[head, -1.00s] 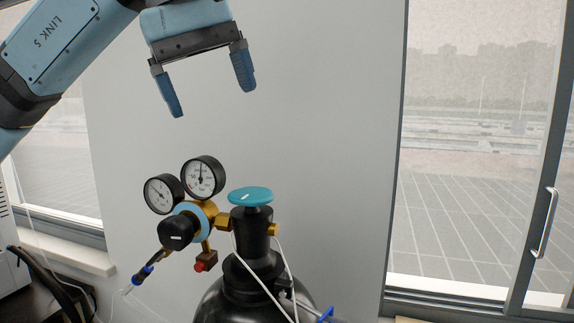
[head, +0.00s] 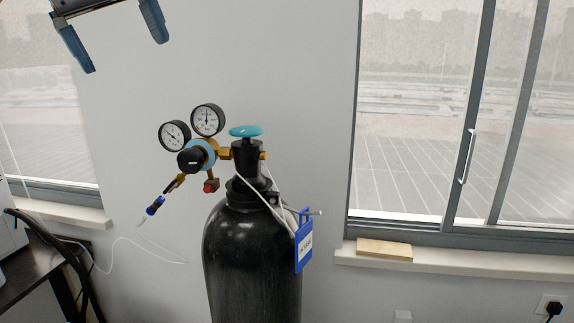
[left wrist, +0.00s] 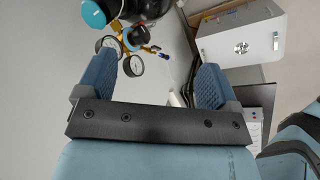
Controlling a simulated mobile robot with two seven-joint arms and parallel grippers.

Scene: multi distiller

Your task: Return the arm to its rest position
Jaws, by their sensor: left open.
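My left gripper (head: 115,38) is at the top left of the head view, its two blue fingers apart and empty. It also shows in the left wrist view (left wrist: 154,85), with nothing between the fingers. It is above and to the left of the black gas cylinder (head: 252,255), clear of it. The cylinder carries a teal valve knob (head: 245,131) and a brass regulator with two round gauges (head: 207,120). In the left wrist view the knob (left wrist: 93,13) and gauges are beyond the fingers. The rest of my left arm is out of the head view. My right gripper is not in view.
A blue tag (head: 303,247) hangs on the cylinder's right side. A dark table (head: 38,272) with black cables is at the lower left. A window (head: 430,130) and a sill with a wooden block (head: 384,249) are on the right. In the left wrist view a white box (left wrist: 242,45) is at upper right.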

